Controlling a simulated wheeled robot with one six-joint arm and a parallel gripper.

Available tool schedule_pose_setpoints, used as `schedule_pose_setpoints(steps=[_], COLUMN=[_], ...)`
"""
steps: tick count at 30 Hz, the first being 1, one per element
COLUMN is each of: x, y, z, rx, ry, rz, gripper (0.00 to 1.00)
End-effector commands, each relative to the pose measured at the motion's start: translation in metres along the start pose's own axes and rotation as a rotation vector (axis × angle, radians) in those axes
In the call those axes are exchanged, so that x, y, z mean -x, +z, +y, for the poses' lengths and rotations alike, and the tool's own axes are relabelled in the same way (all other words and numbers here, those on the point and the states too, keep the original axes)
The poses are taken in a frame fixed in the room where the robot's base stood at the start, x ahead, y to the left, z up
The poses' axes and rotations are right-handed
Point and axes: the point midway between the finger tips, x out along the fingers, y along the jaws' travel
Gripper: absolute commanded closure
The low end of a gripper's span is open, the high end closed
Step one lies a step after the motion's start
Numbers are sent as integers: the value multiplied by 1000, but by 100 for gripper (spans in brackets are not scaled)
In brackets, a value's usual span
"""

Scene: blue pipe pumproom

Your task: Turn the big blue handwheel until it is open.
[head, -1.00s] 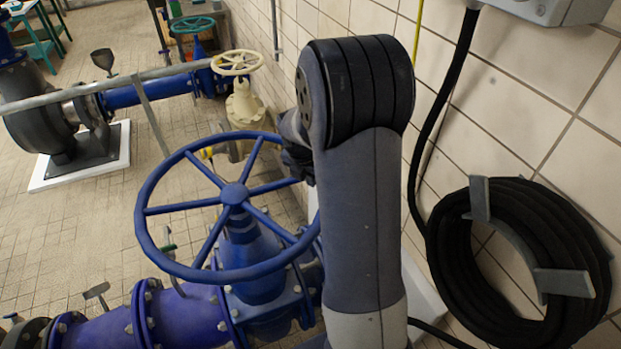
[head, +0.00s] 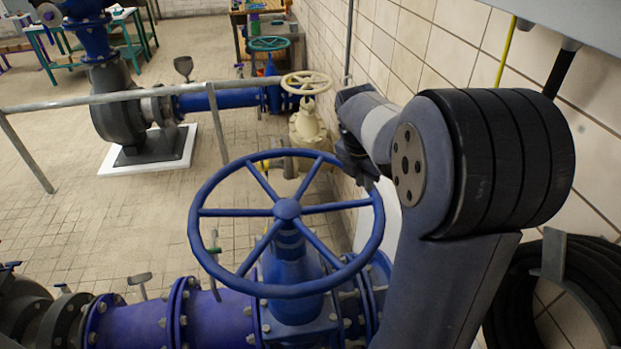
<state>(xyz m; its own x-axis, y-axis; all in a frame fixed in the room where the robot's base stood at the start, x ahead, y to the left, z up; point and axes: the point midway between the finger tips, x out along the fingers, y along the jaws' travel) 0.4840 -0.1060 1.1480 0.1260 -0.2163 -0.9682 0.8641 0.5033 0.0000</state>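The big blue handwheel (head: 287,209) sits level on top of a blue valve body (head: 290,280) in the middle of the head view. It has several spokes and a round hub. My gripper (head: 358,172) is dark and small at the right rear of the wheel, close to the rim. Part of it is hidden behind my arm, and its fingers cannot be made out clearly. I cannot tell whether it touches the rim. How far the valve is open cannot be seen.
A cream handwheel (head: 306,83) and a teal handwheel (head: 269,44) stand behind. A grey railing (head: 120,98) crosses at the left, before a pump (head: 120,115). The tiled wall (head: 440,50) and a black hose coil (head: 530,300) are close on the right. Floor is open at the left.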

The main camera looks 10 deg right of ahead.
Motion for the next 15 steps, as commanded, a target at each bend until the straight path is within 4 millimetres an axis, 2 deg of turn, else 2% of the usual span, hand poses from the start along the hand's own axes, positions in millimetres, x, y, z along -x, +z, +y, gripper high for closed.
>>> schedule_pose_setpoints(steps=[1,5,8,12,15], x=[0,1,3,9,13], y=[0,0,2,5,6], z=[0,4,15,43,65], rx=[0,-21,-91,-273,-424], ry=[0,1,4,9,11], rz=[0,2,7,20,31], gripper=[81,71,62,51,51])
